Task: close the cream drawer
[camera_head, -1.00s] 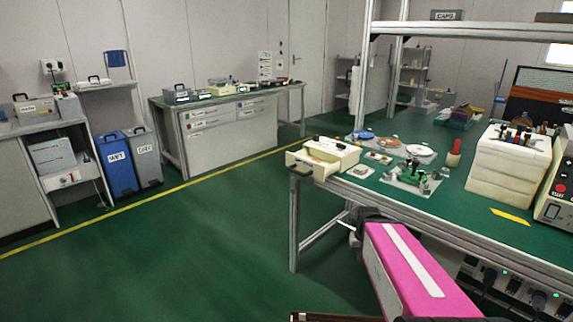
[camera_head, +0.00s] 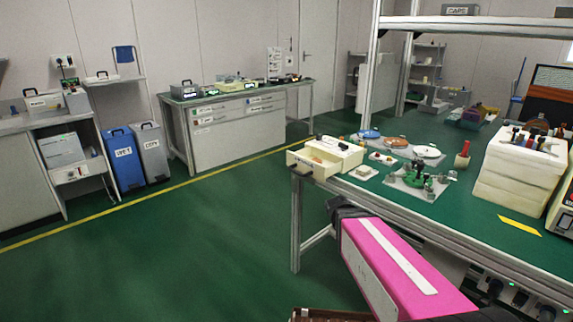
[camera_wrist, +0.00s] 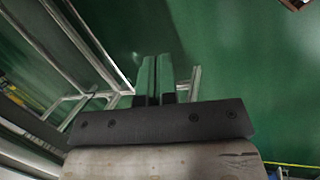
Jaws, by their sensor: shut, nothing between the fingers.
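The cream drawer (camera_head: 304,163) juts out from the front left of a small cream drawer unit (camera_head: 338,153) at the near left corner of the green bench, and it stands open. A dark handle (camera_head: 300,172) is on its front. Something orange-brown shows inside the drawer. My gripper (camera_wrist: 155,75) points at the green floor and a metal bench frame in the wrist view, with its two fingers together and nothing between them. In the head view my pink arm is below the bench edge, and the fingers are not clearly visible there. The drawer is not in the wrist view.
The green bench (camera_head: 398,208) holds coloured discs, a small green device on a grey mat (camera_head: 415,187) and a stacked white block (camera_head: 515,175). Its metal leg (camera_head: 296,228) and front rail are close to my arm. The floor (camera_head: 190,250) to the left is clear.

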